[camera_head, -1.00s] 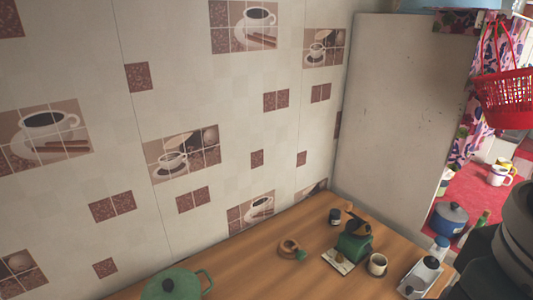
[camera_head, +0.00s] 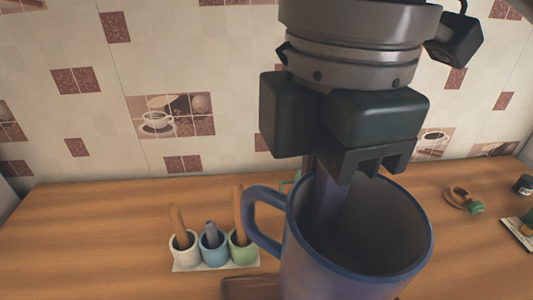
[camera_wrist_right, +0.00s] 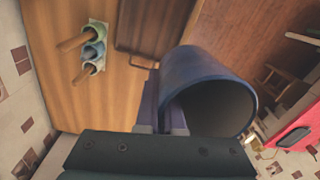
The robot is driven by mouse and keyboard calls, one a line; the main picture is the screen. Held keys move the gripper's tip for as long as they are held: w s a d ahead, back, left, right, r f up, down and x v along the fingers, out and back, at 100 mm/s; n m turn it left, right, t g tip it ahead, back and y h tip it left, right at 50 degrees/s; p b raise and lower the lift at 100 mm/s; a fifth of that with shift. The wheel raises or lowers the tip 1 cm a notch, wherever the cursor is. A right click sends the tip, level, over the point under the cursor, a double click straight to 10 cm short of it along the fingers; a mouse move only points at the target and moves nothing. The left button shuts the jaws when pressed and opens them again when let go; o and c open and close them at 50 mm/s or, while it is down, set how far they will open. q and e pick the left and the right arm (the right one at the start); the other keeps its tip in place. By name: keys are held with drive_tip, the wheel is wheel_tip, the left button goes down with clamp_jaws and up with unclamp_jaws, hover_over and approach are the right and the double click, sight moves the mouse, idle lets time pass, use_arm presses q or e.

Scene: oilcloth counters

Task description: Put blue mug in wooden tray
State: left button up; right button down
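The blue mug (camera_head: 340,262) is large and close in the head view, upright, with its handle to the left. In the right wrist view, the fingers (camera_wrist_right: 165,112) of my right gripper pinch the wall of the mug (camera_wrist_right: 195,72), which is held above the counter. The wooden tray (camera_head: 240,288) shows as a dark brown corner at the bottom of the head view, partly hidden by the mug. It also shows in the right wrist view (camera_wrist_right: 124,44). My left gripper is out of view.
Several small cups, white, blue and green, with utensils (camera_head: 212,246) stand on a white base left of the mug. The wooden counter (camera_head: 80,240) is clear to the left. A small wooden ring-like item (camera_head: 458,196) and a dark jar (camera_head: 524,185) are at the right.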

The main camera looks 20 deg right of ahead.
use_arm(q)
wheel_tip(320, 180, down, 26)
drive_tip(key=b, duration=2.2)
drive_tip(key=shift+b, duration=0.4)
use_arm(e)
drive_tip(key=w+a+f+n, duration=0.1)
drive_tip(key=a+f+n, duration=0.1)
drive_tip(key=f+n, duration=0.4)
drive_tip(key=a+f+n, duration=0.2)
drive_tip(key=f+n, duration=0.5)
drive_tip(key=f, duration=1)
drive_tip(key=w+a+f+n, duration=0.1)
drive_tip(key=a+f+n, duration=0.1)
drive_tip(key=f+n, duration=0.5)
drive_tip(key=shift+w+f+h, duration=0.15)
drive_tip(key=shift+f, duration=1.2)
drive_tip(key=shift+w+f+h, duration=0.15)
drive_tip(key=shift+f, duration=1.15)
drive_tip(key=shift+f, duration=0.15)
drive_tip(key=c, duration=1)
unclamp_jaws()
drive_tip(key=shift+c, duration=0.2)
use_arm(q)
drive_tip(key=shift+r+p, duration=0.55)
use_arm(e)
wheel_tip(320, 180, up, 12)
drive_tip(key=shift+a+r, duration=0.15)
drive_tip(key=shift+r, duration=0.05)
